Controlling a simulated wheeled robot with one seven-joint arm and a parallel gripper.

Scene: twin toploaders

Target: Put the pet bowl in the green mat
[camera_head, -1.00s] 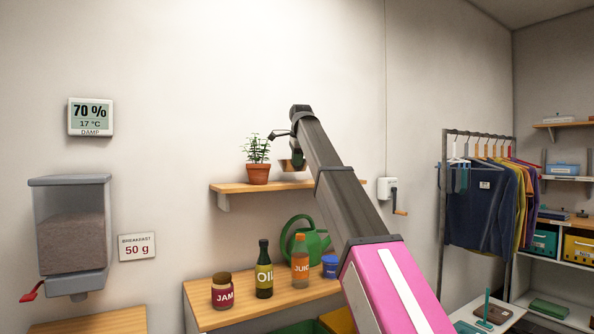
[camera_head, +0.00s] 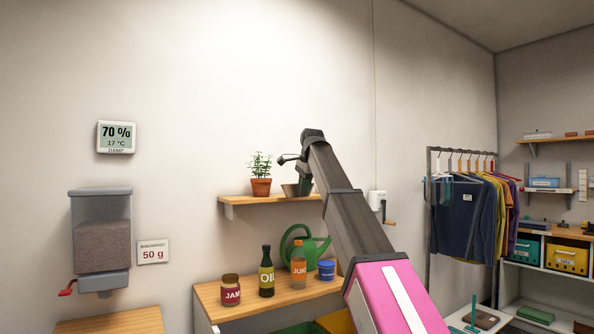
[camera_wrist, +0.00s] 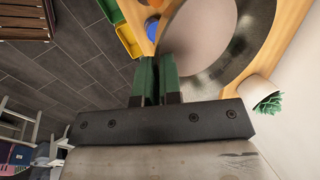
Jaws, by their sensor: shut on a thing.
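The pet bowl (camera_wrist: 225,65) is a grey metallic bowl with a pale inside, large at the top of the wrist view. My gripper (camera_wrist: 158,62) has its green fingers shut on the bowl's rim. In the head view the bowl (camera_head: 290,190) shows small, just right of the potted plant and at the wall shelf (camera_head: 235,201). My gripper (camera_head: 305,184) is at its right side, partly hidden by my arm. I cannot tell whether the bowl touches the shelf. I cannot make out the green mat for certain in either view.
A potted plant (camera_head: 261,187) stands on the shelf beside the bowl. A feeder (camera_head: 102,240) hangs at left.

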